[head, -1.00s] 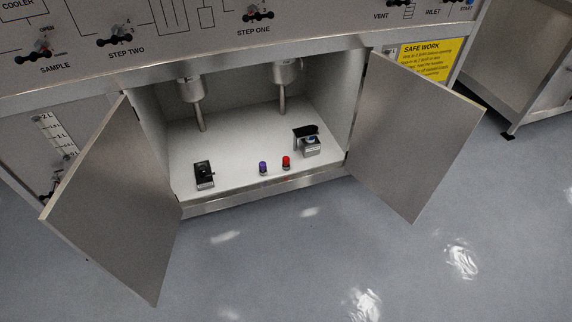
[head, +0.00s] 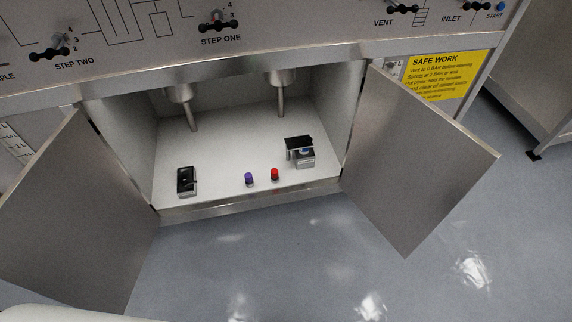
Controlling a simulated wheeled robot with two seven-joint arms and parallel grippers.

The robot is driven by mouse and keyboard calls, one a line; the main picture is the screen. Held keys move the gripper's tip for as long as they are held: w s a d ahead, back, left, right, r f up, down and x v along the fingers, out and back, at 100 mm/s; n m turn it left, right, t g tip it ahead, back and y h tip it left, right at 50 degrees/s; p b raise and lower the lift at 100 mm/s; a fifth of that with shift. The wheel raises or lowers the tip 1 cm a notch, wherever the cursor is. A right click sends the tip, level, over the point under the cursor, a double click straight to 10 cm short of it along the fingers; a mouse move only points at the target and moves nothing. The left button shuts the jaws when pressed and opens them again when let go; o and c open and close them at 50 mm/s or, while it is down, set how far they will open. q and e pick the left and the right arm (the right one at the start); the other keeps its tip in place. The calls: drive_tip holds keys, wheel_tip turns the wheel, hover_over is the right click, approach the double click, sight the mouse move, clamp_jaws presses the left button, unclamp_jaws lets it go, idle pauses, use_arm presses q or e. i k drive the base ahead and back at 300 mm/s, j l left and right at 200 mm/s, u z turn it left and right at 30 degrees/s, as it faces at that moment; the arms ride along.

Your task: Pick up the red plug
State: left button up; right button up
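The red plug (head: 274,174) stands upright on the white floor of the open cabinet, near its front edge. A blue-purple plug (head: 249,179) stands just to its left, apart from it. Neither of my grippers is in the head view. A pale rounded surface at the bottom left corner looks like part of my own arm, with no gripper showing.
The cabinet floor (head: 218,160) also bears a black device (head: 187,181) at left and a black and silver device (head: 300,151) at right. The left door (head: 75,215) and right door (head: 415,160) stand open. Two metal pipes hang inside. The grey floor in front is clear.

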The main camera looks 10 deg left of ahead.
sight(274, 172)
drive_tip(key=i+j, duration=0.65)
drive_tip(key=i, duration=0.15)
